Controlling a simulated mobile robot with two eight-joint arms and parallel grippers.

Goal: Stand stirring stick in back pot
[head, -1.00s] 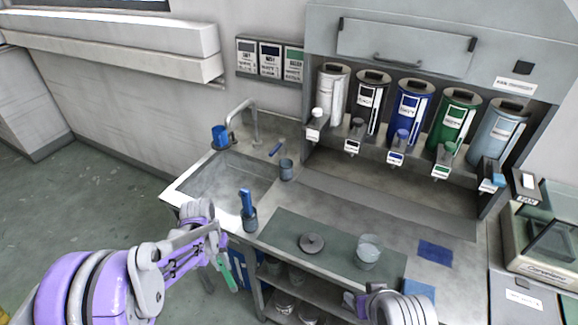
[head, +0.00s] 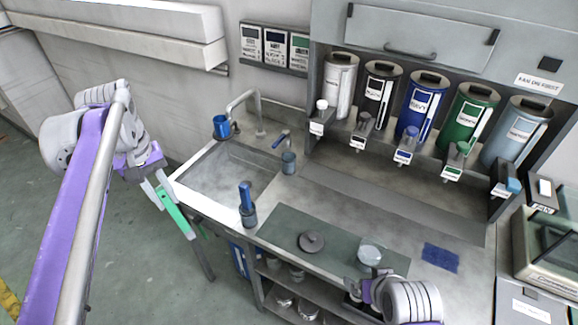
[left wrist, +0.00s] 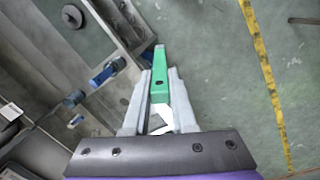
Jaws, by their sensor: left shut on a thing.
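The green stirring stick (head: 175,212) is held in my left gripper (head: 165,195), out over the floor to the left of the sink counter. It points down and to the right in the head view. In the left wrist view the stick (left wrist: 161,80) lies between the two pale fingers of the left gripper (left wrist: 158,95). The back pot (head: 289,163), a small grey cup, stands by the sink's right rim near the tap, with no stick visible in it. A front pot (head: 249,217) holds an upright blue stick (head: 246,194). My right gripper (head: 362,290) is by the counter's front edge; its fingers are unclear.
A blue cup (head: 221,127) stands behind the sink (head: 215,180) beside the tap (head: 256,110). A round grey lid (head: 311,242) and a clear container (head: 369,254) rest on the dark mat (head: 283,228). Several dispensers line the back. A blue cloth (head: 440,257) lies right.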

